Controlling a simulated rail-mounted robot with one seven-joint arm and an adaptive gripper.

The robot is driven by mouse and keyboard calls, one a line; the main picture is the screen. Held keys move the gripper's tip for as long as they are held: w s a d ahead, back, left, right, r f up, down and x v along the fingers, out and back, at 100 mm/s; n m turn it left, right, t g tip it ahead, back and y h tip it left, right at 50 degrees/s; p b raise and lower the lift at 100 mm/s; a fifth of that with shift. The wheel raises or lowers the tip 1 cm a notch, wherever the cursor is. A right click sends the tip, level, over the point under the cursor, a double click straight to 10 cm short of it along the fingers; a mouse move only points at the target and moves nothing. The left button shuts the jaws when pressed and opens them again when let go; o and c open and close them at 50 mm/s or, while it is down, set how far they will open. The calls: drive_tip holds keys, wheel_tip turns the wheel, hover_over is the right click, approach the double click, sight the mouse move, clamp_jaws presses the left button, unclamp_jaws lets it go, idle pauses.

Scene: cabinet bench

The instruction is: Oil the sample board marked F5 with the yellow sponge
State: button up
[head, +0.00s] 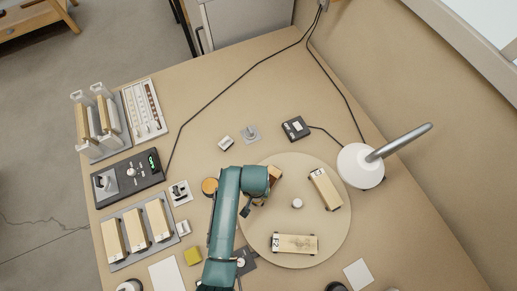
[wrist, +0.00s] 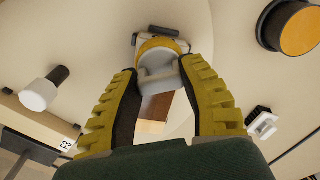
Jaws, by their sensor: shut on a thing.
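My gripper (wrist: 160,78) is shut on a grey grip with a rounded yellow part, apparently the yellow sponge (wrist: 158,44), over the round turntable (head: 333,241). In the head view my arm hides the fingertips and the held thing. A brown-topped board (head: 276,173) lies partly behind my arm; it also shows between the fingers in the wrist view (wrist: 155,112). Its mark is hidden. Two pale boards lie on the turntable, one at upper right (head: 326,189) and one at the front (head: 297,244). Their marks are too small to read surely, so I cannot tell which is F5.
An amber-topped round dish (head: 209,186) stands left of the turntable. A lamp (head: 361,166) stands at its right. Cables cross the back.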

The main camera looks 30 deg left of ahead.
drive_tip(key=w+b, duration=0.1)
drive_tip(key=w, duration=0.1)
drive_tip(key=w+b, duration=0.2)
drive_tip(key=w, duration=0.1)
drive_tip(key=w+b, duration=0.1)
drive_tip(key=w, duration=0.2)
drive_tip(key=shift+d+f+b, duration=0.2)
drive_tip(key=shift+d+b, duration=0.05)
drive_tip(key=shift+b, duration=0.15)
drive_tip(key=w+b, duration=0.3)
drive_tip(key=w, duration=0.1)
drive_tip(key=w+b, duration=0.2)
drive_tip(key=shift+d+b, duration=0.25)
drive_tip(key=shift+b, duration=0.1)
wheel_tip(320, 180, up, 3)
drive_tip(key=shift+w+f+p, duration=0.1)
drive_tip(key=shift+p, duration=0.95)
wheel_tip(320, 180, up, 6)
drive_tip(key=p, duration=0.6)
drive_tip(key=shift+f, duration=0.15)
